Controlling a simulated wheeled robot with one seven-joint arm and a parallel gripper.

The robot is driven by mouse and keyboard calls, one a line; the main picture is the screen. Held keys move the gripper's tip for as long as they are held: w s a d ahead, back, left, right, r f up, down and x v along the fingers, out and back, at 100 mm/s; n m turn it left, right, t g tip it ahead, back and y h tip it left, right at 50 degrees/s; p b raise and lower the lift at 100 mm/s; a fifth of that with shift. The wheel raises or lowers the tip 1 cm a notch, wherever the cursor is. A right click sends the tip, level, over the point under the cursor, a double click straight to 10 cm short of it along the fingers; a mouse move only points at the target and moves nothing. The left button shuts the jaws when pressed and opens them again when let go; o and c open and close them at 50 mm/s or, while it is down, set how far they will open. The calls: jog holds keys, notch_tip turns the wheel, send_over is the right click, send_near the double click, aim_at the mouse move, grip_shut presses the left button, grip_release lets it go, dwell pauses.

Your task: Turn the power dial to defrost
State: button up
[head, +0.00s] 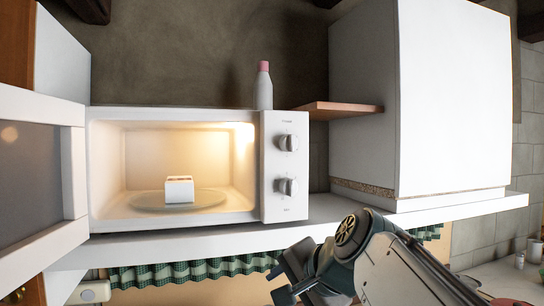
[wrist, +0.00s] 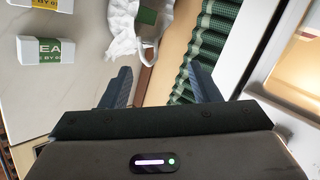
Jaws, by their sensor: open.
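The white microwave (head: 276,205) stands on the counter with its door (head: 75,170) swung wide open to the left and its inside lit. Two round dials sit on its right-hand panel, an upper dial (head: 288,142) and a lower dial (head: 288,186). Their markings are too small to read, so I cannot tell which is the power dial. A small white box (head: 179,189) sits on the glass turntable (head: 145,204) inside. My gripper (head: 278,283) is below and in front of the counter edge, apart from the dials. In the wrist view my gripper (wrist: 160,85) is open and empty.
A white bottle with a pink cap (head: 264,88) stands at the microwave's top right. A wooden shelf (head: 340,108) and a large white cabinet (head: 452,95) are to the right. A green checked curtain (head: 180,272) hangs under the counter. White boxes (wrist: 50,50) lie on a pale surface.

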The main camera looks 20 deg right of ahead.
jog(key=w+d+r+m+t+b, duration=0.2)
jog(key=d+r+m+t, duration=0.3)
jog(key=r, duration=0.7)
jog(key=m+t, duration=0.3)
jog(key=m, duration=0.3)
send_near(294, 143)
jog(key=w, duration=0.3)
jog(key=w+p, duration=0.1)
jog(key=w, duration=0.2)
jog(key=w+a+p, duration=0.1)
jog(key=w, duration=0.2)
jog(key=shift+a, duration=0.1)
jog(key=shift+s, duration=0.1)
jog(key=shift+c, duration=0.4)
jog(key=c, duration=0.9)
